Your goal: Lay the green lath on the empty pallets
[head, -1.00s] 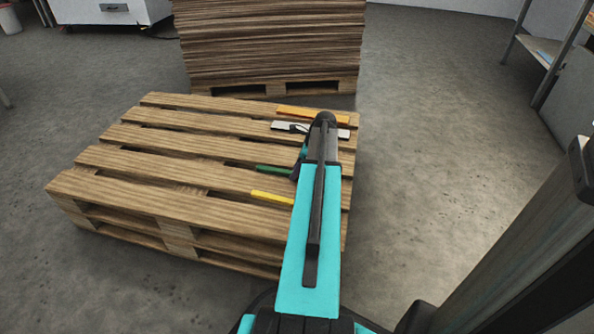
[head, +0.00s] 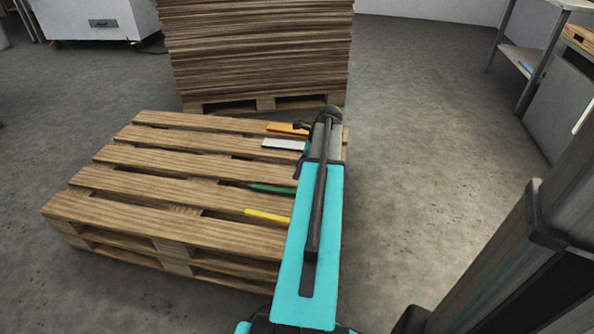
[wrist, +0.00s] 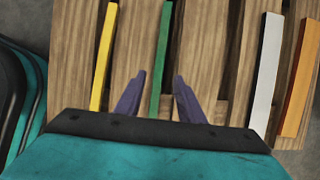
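The green lath (head: 272,188) lies flat on the top slats of the low stack of empty pallets (head: 150,205), near its right side. In the wrist view the green lath (wrist: 161,55) runs lengthwise into the gap between the two purple fingers of my gripper (wrist: 159,78). The fingers are apart, with visible space on both sides of the lath. The height between fingertips and lath is hard to tell. In the head view my arm hides most of the gripper and the right end of the lath.
A yellow lath (head: 267,216) lies nearer, and a white lath (head: 283,144) and an orange lath (head: 287,129) lie farther along the same pallets. A tall stack of brown sheets (head: 255,50) stands behind. Grey floor (head: 420,120) on the right is clear.

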